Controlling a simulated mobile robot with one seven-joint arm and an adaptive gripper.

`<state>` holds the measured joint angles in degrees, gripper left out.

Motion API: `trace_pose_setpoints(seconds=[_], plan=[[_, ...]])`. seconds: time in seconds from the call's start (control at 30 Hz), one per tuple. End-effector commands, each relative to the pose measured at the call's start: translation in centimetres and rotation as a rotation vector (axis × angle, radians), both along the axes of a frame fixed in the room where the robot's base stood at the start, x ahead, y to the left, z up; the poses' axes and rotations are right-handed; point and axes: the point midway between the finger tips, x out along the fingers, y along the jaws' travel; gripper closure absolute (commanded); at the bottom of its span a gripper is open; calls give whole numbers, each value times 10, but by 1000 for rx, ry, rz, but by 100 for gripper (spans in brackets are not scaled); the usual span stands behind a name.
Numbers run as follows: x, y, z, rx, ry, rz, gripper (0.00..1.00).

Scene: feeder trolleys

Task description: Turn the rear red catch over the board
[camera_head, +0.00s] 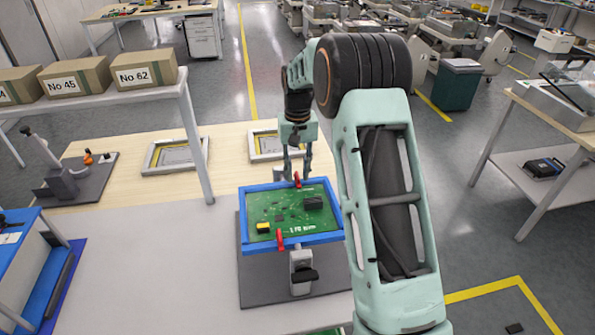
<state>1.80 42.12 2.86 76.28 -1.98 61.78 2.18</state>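A green circuit board (275,208) lies in a blue frame (246,247) on a grey stand (301,262). The rear red catch (297,180) sits on the far edge of the frame, lying roughly across the rim. A front red catch (280,240) sits on the near edge, its end reaching to the board. My gripper (297,172) points down at the frame's far edge. Its two fingers are apart, one to each side of the rear catch. I cannot tell whether either finger touches it.
Two pale trays (176,155) (270,146) lie on the wooden surface behind. A shelf with numbered boxes (77,77) stands at the left. A grey mat (258,291) lies under the stand, and the pale table left of it is clear.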

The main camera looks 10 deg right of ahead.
Motion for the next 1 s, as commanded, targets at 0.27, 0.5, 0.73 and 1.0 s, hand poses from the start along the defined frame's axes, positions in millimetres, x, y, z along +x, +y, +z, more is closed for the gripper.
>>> trace_pose_setpoints(seconds=[0.27, 0.5, 0.73, 1.0], plan=[[1, 0, 18, 0, -2, 1, 76], [1, 0, 69, 0, -5, 1, 76], [1, 0, 108, 0, -3, 0, 76], [0, 0, 120, 0, 1, 0, 76]])
